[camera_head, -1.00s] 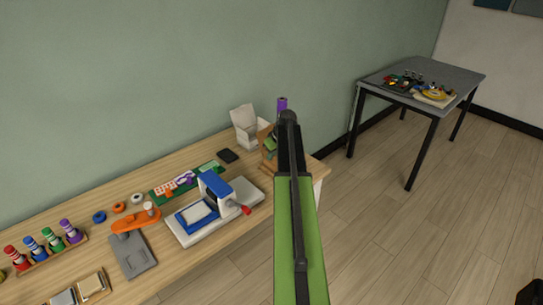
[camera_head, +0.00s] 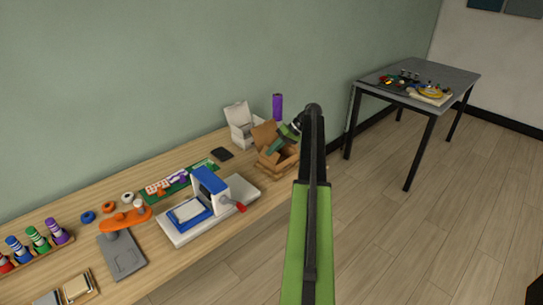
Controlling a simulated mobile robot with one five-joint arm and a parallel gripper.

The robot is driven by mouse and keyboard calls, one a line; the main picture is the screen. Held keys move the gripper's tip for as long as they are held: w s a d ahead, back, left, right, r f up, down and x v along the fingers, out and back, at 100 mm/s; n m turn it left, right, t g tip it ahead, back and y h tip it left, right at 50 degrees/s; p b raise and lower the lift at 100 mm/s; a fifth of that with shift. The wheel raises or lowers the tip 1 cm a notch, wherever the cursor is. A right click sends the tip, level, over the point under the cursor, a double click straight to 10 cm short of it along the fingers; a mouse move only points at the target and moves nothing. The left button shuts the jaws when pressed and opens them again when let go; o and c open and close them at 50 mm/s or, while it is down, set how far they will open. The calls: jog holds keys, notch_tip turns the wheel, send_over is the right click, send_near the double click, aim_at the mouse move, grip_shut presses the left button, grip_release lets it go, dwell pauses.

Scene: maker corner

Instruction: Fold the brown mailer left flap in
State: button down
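The brown mailer (camera_head: 278,166) is an open cardboard box near the right end of the wooden workbench. One brown flap (camera_head: 264,134) stands up at its left and back side. A dark green thing (camera_head: 279,146) shows in or just above the box. My green and black arm reaches up the picture, and its black front end is just right of the mailer. A dark part of my gripper (camera_head: 297,126) shows at the mailer's upper right. Its fingertips are not clear, so I cannot tell whether they touch the mailer or are open.
A white open box (camera_head: 241,124) and a purple cylinder (camera_head: 277,106) stand behind the mailer. A blue and white press (camera_head: 209,206) with a red handle is to its left. A small black block (camera_head: 222,153) lies between. A grey table (camera_head: 416,85) stands far right over clear floor.

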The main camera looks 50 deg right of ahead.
jog(key=shift+d+f+y+b, duration=0.1)
jog(key=shift+d+y+b, duration=0.05)
jog(key=shift+y+b, duration=0.2)
dwell(0.3)
jog(key=c, duration=1.7)
grip_release()
